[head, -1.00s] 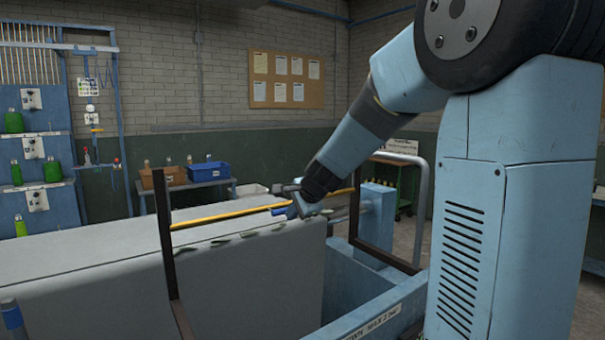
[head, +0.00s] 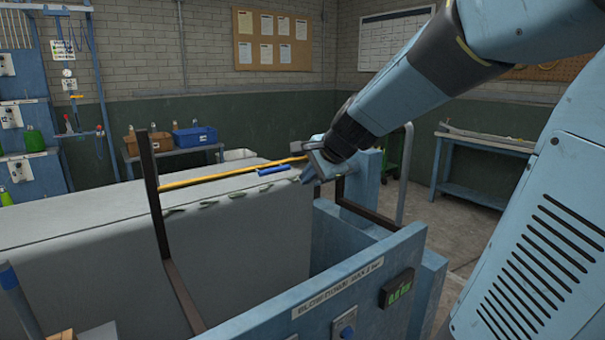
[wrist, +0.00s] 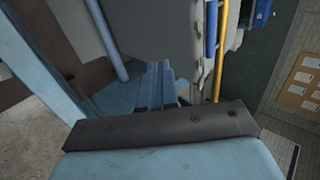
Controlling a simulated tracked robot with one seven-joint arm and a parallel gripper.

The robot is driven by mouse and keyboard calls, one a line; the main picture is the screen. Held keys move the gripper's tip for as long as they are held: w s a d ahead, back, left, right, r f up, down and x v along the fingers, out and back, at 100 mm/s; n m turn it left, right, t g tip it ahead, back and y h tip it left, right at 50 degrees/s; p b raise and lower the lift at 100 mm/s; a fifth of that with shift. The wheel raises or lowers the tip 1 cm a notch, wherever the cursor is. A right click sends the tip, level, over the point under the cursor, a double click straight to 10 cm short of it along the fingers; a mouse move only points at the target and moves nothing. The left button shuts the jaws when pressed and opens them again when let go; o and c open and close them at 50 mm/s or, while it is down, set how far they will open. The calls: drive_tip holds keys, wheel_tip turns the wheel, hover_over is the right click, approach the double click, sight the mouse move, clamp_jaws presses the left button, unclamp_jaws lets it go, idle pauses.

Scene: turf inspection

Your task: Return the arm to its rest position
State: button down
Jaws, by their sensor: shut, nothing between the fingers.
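My light blue arm comes in from the upper right in the head view and reaches down to the left. My gripper (head: 308,175) is at its end, near the right end of the long grey block and above the blue machine frame. In the wrist view the gripper fingers (wrist: 155,82) lie close together and hold nothing. A short blue cylinder (head: 273,170) lies on the grey block (head: 90,225), left of the gripper. A yellow rod (head: 225,174) runs along behind it; its right end is close to the gripper.
A dark upright post (head: 152,190) stands at the block's front side. The blue machine frame (head: 345,275) with a green display (head: 397,292) is in front. A blue workbench (head: 480,165) stands back right. Floor is open at right.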

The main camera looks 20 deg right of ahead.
drive_tip(key=shift+s+r, duration=0.1)
drive_tip(key=shift+s, duration=0.1)
idle(0.4)
drive_tip(key=s+f+n+g+h, duration=0.1)
drive_tip(key=s+n, duration=0.6)
drive_tip(key=s, duration=0.3)
drive_tip(key=s+a+f+n+g+h, duration=0.1)
drive_tip(key=s+n+g, duration=0.1)
drive_tip(key=s+n, duration=0.5)
drive_tip(key=s, duration=0.4)
drive_tip(key=shift+s+a+h, duration=0.15)
drive_tip(key=shift+a+h, duration=0.1)
drive_tip(key=shift+h, duration=0.15)
drive_tip(key=shift+r, duration=0.25)
drive_tip(key=c, duration=1.9)
unclamp_jaws()
